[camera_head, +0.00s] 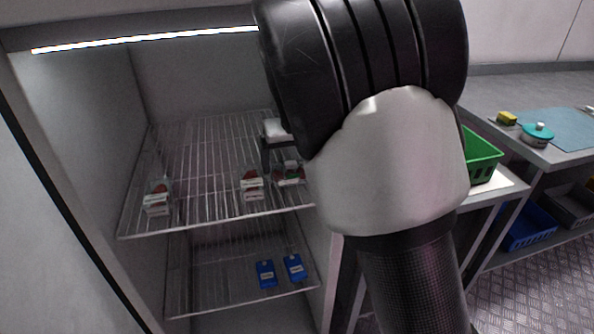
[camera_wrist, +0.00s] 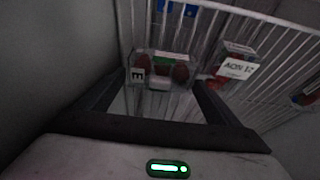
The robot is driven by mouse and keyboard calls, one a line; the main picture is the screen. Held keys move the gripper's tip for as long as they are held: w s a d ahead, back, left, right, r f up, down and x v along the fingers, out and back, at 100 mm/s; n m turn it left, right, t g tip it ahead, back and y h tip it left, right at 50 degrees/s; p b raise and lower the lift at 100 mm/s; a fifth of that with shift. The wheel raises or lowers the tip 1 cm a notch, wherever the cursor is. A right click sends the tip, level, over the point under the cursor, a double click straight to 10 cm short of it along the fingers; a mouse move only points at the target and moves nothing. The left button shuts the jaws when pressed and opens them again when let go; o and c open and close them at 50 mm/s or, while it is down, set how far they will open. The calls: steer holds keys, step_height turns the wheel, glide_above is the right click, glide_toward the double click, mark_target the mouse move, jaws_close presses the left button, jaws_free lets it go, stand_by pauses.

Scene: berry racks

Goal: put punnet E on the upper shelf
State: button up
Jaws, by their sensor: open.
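Punnet E (camera_wrist: 155,70) is a clear punnet of red berries with a green label and a white tag marked E. It stands upright on the upper wire shelf (camera_head: 200,150), near that shelf's front right in the head view (camera_head: 291,174). My gripper (camera_wrist: 161,84) is open, its dark fingers on either side of the near part of punnet E in the wrist view. I cannot tell whether they touch it. In the head view, my arm hides most of the gripper; one dark finger (camera_head: 266,155) shows just behind the punnet.
Another punnet (camera_head: 251,185), with a date label in the wrist view (camera_wrist: 236,66), stands close to the left of punnet E. A further punnet (camera_head: 157,198) is at the shelf's left. Blue cartons (camera_head: 266,273) stand on the lower shelf. A green basket (camera_head: 482,158) is outside, right.

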steer(key=v, duration=0.2)
steer(key=p+v, duration=0.1)
steer(key=shift+r, duration=0.45)
steer(key=s+d+p, duration=0.1)
steer(key=s+d, duration=0.2)
steer(key=s, duration=0.8)
steer(key=shift+s+f+p, duration=0.2)
steer(key=shift+s+p, duration=0.1)
steer(key=shift+p, duration=0.1)
steer(key=shift+d, duration=0.15)
